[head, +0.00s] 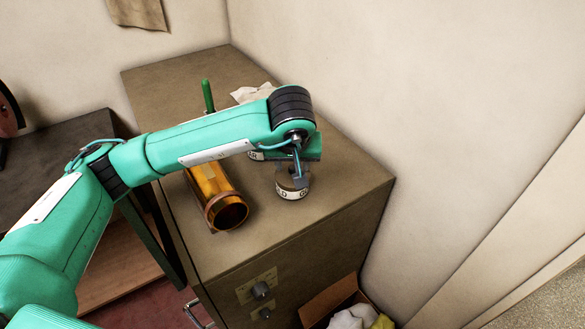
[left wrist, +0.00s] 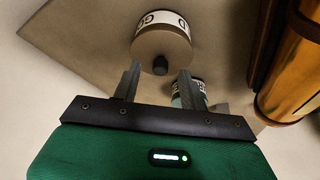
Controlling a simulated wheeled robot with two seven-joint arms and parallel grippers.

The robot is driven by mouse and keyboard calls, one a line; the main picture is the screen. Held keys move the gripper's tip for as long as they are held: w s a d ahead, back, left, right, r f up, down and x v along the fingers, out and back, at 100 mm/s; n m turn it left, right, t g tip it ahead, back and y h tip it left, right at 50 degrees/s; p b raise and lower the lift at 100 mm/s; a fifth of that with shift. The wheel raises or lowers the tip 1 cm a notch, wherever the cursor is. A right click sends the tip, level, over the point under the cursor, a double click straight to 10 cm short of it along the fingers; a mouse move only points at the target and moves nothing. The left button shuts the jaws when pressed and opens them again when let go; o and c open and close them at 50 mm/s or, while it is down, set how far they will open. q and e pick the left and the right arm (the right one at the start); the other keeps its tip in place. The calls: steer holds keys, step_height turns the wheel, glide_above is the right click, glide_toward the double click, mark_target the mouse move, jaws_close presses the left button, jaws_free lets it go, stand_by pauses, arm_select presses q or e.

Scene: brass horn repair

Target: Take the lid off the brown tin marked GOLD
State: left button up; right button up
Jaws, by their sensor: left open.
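The brown tin marked GOLD (head: 292,193) stands upright on the cabinet top, partly covered by my left gripper in the head view. Its white label (left wrist: 166,19) and brown lid (left wrist: 150,46) show in the left wrist view. The lid is on the tin and has a small dark knob (left wrist: 160,68). My left gripper (head: 296,178) is over the tin. In the left wrist view its fingers (left wrist: 158,72) are open, one on each side of the knob; I cannot tell whether they touch it. My right gripper is not in view.
A second labelled tin (head: 256,155) stands close behind, mostly hidden by my arm. An amber cylinder (head: 211,188) lies to the left on the cabinet (head: 262,237). A green handle (head: 208,95) and pale cloth (head: 247,93) are further back. A wall bounds the right.

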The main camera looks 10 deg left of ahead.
arm_select(q)
steer(key=shift+x, duration=0.75)
steer(key=shift+c, duration=0.2)
jaws_close()
steer(key=shift+r, duration=0.15)
